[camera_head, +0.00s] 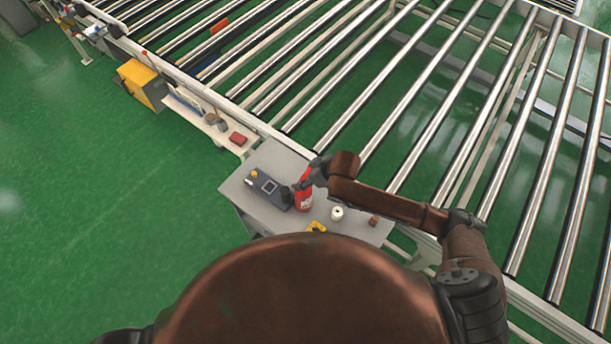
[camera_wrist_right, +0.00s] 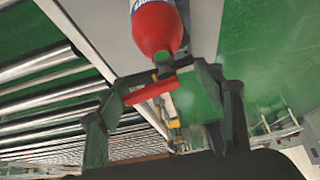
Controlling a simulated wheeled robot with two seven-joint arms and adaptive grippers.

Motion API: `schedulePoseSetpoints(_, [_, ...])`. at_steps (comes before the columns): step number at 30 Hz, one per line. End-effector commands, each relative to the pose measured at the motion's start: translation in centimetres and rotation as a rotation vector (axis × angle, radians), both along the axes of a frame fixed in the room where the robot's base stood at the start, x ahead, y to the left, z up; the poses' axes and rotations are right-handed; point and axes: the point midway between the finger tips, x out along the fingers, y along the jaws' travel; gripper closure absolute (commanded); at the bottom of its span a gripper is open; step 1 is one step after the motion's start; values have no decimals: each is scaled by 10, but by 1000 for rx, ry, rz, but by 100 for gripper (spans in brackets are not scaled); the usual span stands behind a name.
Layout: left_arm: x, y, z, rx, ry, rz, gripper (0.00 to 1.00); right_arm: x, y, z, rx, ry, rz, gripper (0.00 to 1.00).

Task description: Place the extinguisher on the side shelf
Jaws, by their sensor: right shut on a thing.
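The red extinguisher (camera_head: 303,199) is upright over the grey table (camera_head: 262,217) beside the conveyor; I cannot tell whether its base touches the top. My right gripper (camera_head: 308,175) is at its upper end and shut on it. In the right wrist view, the extinguisher's red body (camera_wrist_right: 155,28) is at the top, and its red handle (camera_wrist_right: 150,91) lies between the fingers of the right gripper (camera_wrist_right: 160,80). A pale side shelf (camera_head: 188,112) runs along the conveyor's side, beyond the table, up and left. My left gripper is not in view.
A dark device (camera_head: 268,187) sits left of the extinguisher. A white roll (camera_head: 337,213), a yellow item (camera_head: 316,226) and a small brown block (camera_head: 374,221) are nearby. The shelf holds a red box (camera_head: 238,139) and cups (camera_head: 211,118). A yellow cabinet (camera_head: 140,82) stands beyond.

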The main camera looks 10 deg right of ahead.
Motion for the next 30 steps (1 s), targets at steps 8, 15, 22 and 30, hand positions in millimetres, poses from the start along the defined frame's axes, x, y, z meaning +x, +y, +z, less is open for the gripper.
schedulePoseSetpoints(8, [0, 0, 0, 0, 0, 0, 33, 0, 0, -2, -1, 0, -1, 32])
schedulePoseSetpoints(15, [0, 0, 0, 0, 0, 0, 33, 0, 0, -2, -1, 1, 0, 21])
schedulePoseSetpoints(22, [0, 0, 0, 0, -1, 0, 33, 0, 0, -1, -1, -1, -1, 21])
schedulePoseSetpoints(30, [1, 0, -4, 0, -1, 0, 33, -13, -15, 30, -2, -3, 1, 21])
